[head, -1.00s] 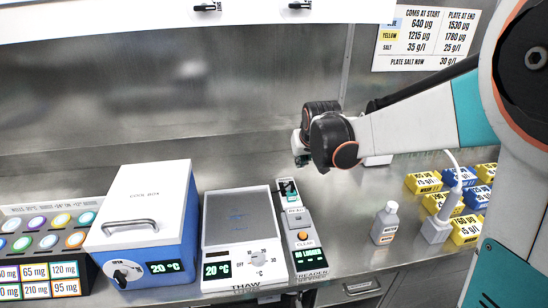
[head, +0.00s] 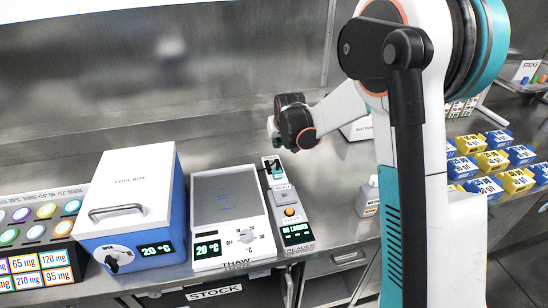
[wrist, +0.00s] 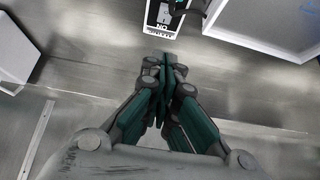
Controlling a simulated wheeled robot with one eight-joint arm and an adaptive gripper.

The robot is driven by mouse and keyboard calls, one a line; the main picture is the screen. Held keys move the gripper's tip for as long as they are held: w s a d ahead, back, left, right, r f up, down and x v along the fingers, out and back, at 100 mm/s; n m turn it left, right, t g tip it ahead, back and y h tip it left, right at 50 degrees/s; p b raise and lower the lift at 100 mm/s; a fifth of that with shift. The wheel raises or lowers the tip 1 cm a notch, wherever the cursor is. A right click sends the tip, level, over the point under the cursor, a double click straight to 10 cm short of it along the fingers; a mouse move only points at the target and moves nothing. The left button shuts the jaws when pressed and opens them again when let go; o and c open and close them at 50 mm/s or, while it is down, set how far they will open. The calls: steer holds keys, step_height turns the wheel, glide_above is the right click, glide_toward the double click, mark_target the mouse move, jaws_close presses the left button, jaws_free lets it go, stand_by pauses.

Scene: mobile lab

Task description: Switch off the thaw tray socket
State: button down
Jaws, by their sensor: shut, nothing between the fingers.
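The thaw tray (head: 224,202) is a white box with a grey top, a dial and a lit green 20 °C display; it stands on the steel bench. A narrow panel (head: 273,167) with a dark fitting stands by its back right corner.
The cool box (head: 128,200) stands left of the thaw tray. The reader (head: 290,212) with an orange button is on its right. A white bottle (head: 367,196) and several yellow and blue boxes (head: 490,160) are farther right. Bare steel lies behind the tray.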

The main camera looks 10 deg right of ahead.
steer(key=b, duration=0.3)
glide_above(273, 163)
steer(key=s, duration=0.1)
step_height(273, 163, down, 9)
steer(key=shift+r, duration=0.1)
steer(key=shift+s+f+b, duration=0.25)
steer(key=shift+f+b, duration=0.25)
steer(key=shift+f, duration=0.3)
steer(key=shift+s+a+f+b, duration=0.1)
steer(key=shift+s+f+b, duration=0.1)
steer(key=shift+f, duration=0.25)
steer(key=shift+s+f+b, duration=0.1)
steer(key=shift+f+b, duration=0.05)
steer(key=shift+f, duration=0.25)
steer(key=shift+f, duration=0.1)
steer(key=shift+s+f+b, duration=0.35)
steer(key=shift+f, duration=0.2)
steer(key=shift+r, duration=0.1)
steer(key=shift+w, duration=0.1)
